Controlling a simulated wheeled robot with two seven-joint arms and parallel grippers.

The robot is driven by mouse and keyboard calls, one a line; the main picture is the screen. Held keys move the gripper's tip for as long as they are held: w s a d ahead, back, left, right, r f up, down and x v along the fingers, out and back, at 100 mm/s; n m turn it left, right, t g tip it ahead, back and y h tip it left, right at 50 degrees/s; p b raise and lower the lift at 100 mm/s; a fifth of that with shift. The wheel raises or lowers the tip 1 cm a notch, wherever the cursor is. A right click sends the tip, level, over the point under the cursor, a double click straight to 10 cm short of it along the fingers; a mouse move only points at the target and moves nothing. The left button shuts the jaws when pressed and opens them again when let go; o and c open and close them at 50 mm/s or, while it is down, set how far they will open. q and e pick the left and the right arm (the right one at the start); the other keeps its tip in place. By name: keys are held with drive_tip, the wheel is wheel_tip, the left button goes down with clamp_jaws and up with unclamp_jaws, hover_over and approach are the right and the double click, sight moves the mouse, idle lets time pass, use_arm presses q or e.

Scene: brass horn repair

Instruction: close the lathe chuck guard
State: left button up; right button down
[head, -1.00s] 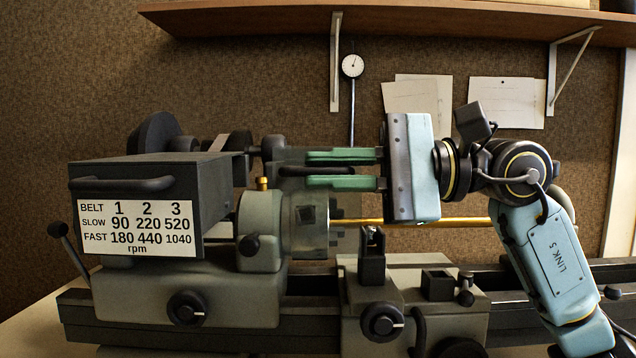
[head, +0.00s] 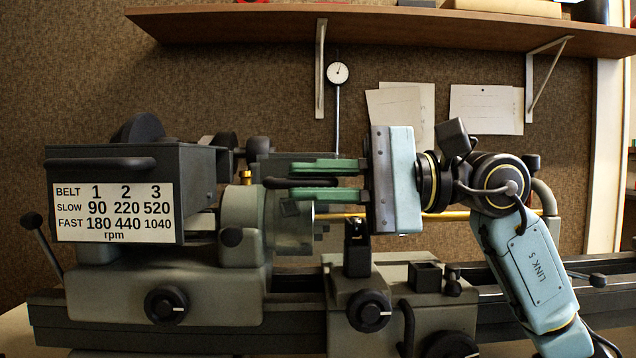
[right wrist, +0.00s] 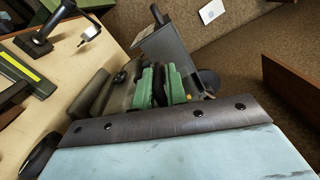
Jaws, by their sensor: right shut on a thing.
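The lathe chuck guard (head: 293,229) is a clear, greyish panel in front of and around the chuck area, just right of the headstock (head: 243,262). Its dark bar handle (head: 325,183) lies between the two green fingers of my right gripper (head: 290,181), which reach in level from the right and are shut on it. In the right wrist view the same green fingers (right wrist: 161,87) show with a dark piece between them. The fingers hide part of the guard and chuck, so I cannot tell exactly how far the guard is swung. My left gripper is not in view.
The speed-chart box (head: 115,165) stands left of the guard. The tool post (head: 357,250) and carriage stand below my right gripper. A dial gauge (head: 337,73) rises behind the lathe. A wooden shelf (head: 420,27) runs above.

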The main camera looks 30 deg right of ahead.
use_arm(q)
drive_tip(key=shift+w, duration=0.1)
use_arm(e)
drive_tip(key=shift+a+f, duration=0.15)
drive_tip(key=shift+f, duration=0.3)
drive_tip(key=c, duration=1.5)
unclamp_jaws()
drive_tip(key=shift+w, duration=0.15)
drive_tip(key=shift+r, duration=0.1)
